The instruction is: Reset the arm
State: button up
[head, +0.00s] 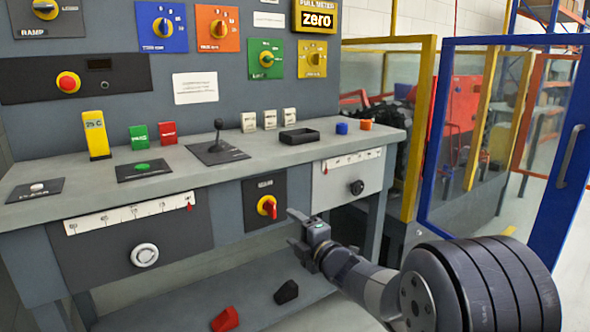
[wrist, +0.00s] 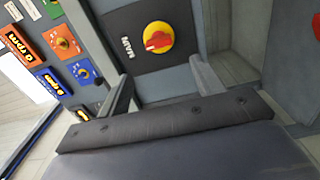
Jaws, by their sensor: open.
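My gripper (head: 292,228) is open and empty in front of the workbench, at the right of a black panel with a yellow and red rotary switch (head: 268,207). In the wrist view both fingers of my gripper (wrist: 160,72) stand apart with nothing between them. The same rotary switch (wrist: 158,38) lies beyond them, with a gap that I cannot judge exactly. My arm reaches in from the lower right of the head view.
The workbench (head: 110,196) holds a lever (head: 217,135), a black tray (head: 299,136) and small coloured blocks. A red block (head: 225,320) and a black block (head: 286,292) lie on the lower shelf. A blue-framed door (head: 570,150) stands at the right.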

aim_at(275, 210)
jog(key=b+x, duration=0.2)
jog(key=x, duration=0.8)
jog(key=shift+s+r+m, duration=0.1)
jog(key=shift+m, duration=0.6)
jog(key=m, duration=0.3)
jog(key=shift+r, duration=0.1)
jog(key=m+p, duration=0.2)
jog(key=m, duration=0.2)
jog(key=shift+d+r+m, duration=0.1)
jog(key=shift+r+m, duration=0.05)
jog(key=shift+m, duration=0.15)
jog(key=m+p, duration=0.2)
jog(key=m, duration=0.2)
jog(key=shift+m+p, duration=0.3)
jog(key=shift+p, duration=0.1)
jog(key=m+p, duration=0.1)
jog(key=m, duration=0.3)
jog(key=shift+d+p, duration=0.1)
jog(key=shift+p, duration=0.3)
